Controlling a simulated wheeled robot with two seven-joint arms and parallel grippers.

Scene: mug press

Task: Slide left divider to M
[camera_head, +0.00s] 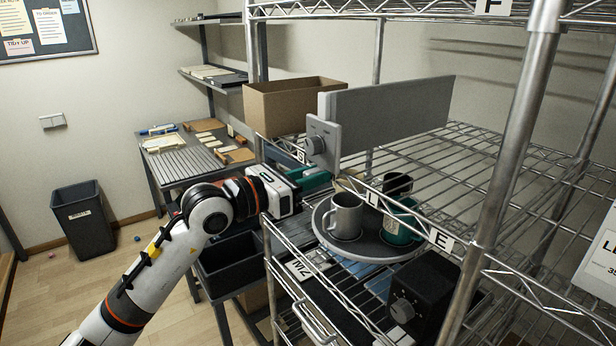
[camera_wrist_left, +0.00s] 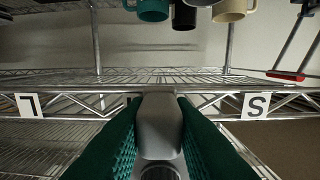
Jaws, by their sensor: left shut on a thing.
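The divider (camera_head: 390,115) is a tall grey panel standing upright on the upper wire shelf. Its front clamp (camera_head: 325,130) has a round knob (camera_head: 313,147) and sits at the shelf's front rail. My left gripper (camera_head: 318,178), with green finger pads, is shut on the lower part of this clamp. In the left wrist view the clamp (camera_wrist_left: 158,125) is between my left gripper's fingers (camera_wrist_left: 158,140), between the S label (camera_wrist_left: 256,106) and the L label (camera_wrist_left: 29,105). A strip of another label is hidden behind the clamp. My right gripper is not in view.
A round turntable (camera_head: 330,243) holds a grey mug (camera_head: 345,218), a teal mug (camera_head: 398,228) and a black mug (camera_head: 397,184). It stands below and right of the divider. A cardboard box (camera_head: 285,108) is behind left. The shelf (camera_head: 470,150) right of the divider is bare.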

